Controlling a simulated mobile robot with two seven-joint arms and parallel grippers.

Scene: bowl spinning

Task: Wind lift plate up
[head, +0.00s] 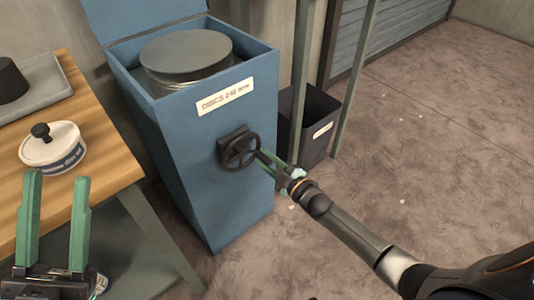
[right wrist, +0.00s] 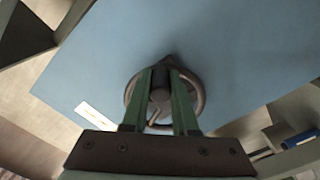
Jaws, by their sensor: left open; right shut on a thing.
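A blue cabinet (head: 205,160) labelled "DISCS 240 mm" stands open at the top. A stack of grey discs (head: 186,52) sits in its opening, its top level above the rim. A dark handwheel (head: 238,150) is on the cabinet front; it also shows in the right wrist view (right wrist: 133,97). My right gripper (head: 268,163) is shut on the wheel's crank handle, with its green fingers either side of it in the right wrist view (right wrist: 162,90). My left gripper (head: 56,185) is open and empty in front of the wooden table. The lift plate itself is hidden under the discs.
The wooden table (head: 110,155) at left holds a round white tub (head: 52,150) with a dark knob, and a grey tray (head: 50,85) with a dark object. A dark bin (head: 312,115) stands right of the cabinet behind metal posts. The floor at right is clear.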

